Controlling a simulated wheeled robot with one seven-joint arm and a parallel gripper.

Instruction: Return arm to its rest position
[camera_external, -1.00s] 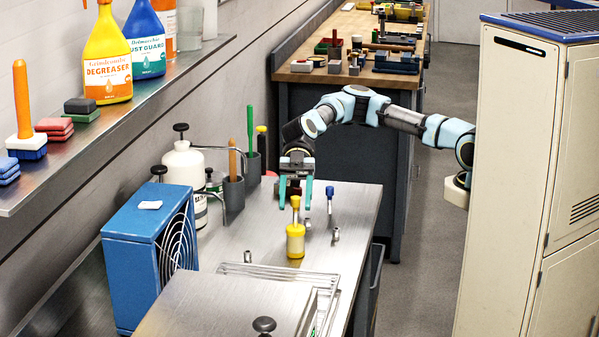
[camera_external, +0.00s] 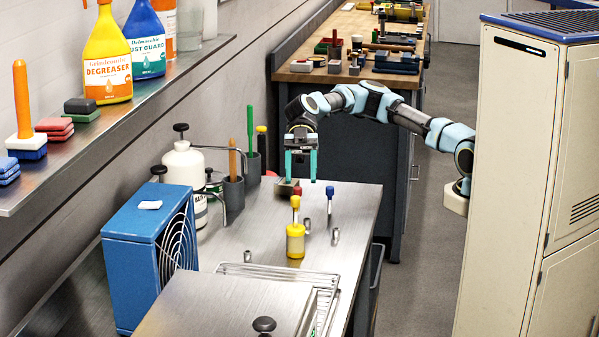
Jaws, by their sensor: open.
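My gripper (camera_external: 300,177) hangs above the far end of the steel bench (camera_external: 352,205), fingers pointing down. It is open, with nothing between its teal fingers. My arm reaches in from the right, from behind the tall cabinet. A small dark square block or tray (camera_external: 286,188) sits on the bench just below the gripper, partly hidden by it. A yellow bottle with a yellow-tipped stem (camera_external: 295,240) stands upright nearer the camera. A blue-topped tool (camera_external: 330,200) and a small red-topped item (camera_external: 298,191) stand close by.
A cream cabinet (camera_external: 510,150) stands at the right. A blue fan box (camera_external: 150,250), a white jug (camera_external: 185,165) and a grey cup with handles (camera_external: 233,193) line the left. A wire rack (camera_external: 285,271) lies in front. A wooden bench (camera_external: 345,25) stands behind.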

